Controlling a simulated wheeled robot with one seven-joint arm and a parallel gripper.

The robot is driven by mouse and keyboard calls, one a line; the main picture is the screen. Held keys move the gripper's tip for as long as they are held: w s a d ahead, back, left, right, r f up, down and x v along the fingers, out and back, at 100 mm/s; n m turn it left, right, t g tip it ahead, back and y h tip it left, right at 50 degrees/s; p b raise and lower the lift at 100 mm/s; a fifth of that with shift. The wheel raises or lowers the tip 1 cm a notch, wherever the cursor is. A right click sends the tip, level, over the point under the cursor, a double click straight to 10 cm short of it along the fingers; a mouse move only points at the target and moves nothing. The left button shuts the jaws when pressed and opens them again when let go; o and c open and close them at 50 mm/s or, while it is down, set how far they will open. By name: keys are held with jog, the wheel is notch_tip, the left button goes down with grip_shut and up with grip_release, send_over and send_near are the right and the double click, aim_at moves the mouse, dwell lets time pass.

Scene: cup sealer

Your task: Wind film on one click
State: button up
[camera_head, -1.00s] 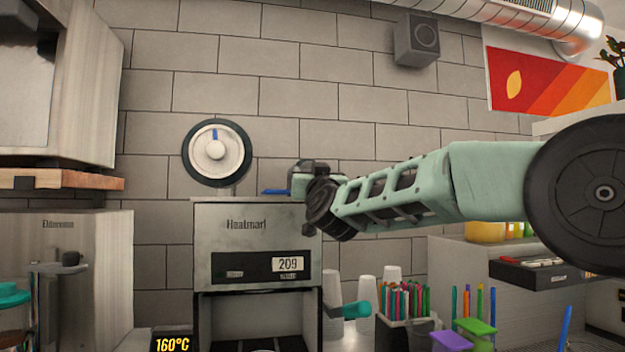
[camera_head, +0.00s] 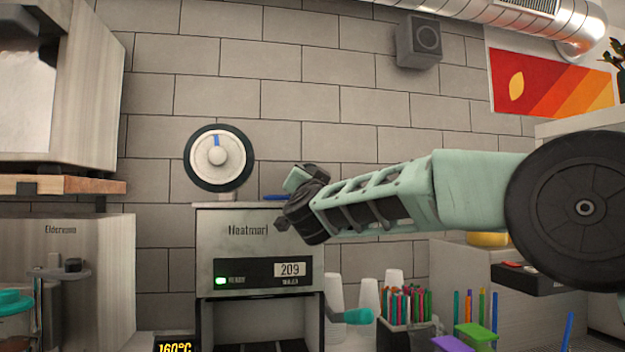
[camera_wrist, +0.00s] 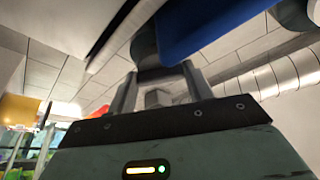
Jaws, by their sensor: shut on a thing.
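The film sealer (camera_head: 240,235) is a grey metal box with a "209" display and a lit green READY lamp. A film roll (camera_head: 230,165) stands above it, a dark disc with a white hub and a blue mark at the top. My gripper (camera_wrist: 160,72) is shut on a dark rounded knob (camera_wrist: 147,45) by the sealer's upper right. In the head view my wrist hides the fingers and knob. A blue part (camera_head: 275,197) lies on the sealer's top; a large blue piece (camera_wrist: 205,25) is close beside the fingers in the wrist view.
A teal-ended handle (camera_head: 358,316) sticks out right of the sealer. White cups (camera_head: 369,293), a holder of coloured straws (camera_head: 405,310) and purple and green boxes (camera_head: 475,333) stand right. A wooden shelf (camera_head: 65,186) is at left.

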jog(key=shift+f, duration=0.15)
jog(key=o, duration=1)
jog(key=b+v, duration=0.6)
jog(key=v, duration=1.1)
jog(key=shift+s, duration=0.2)
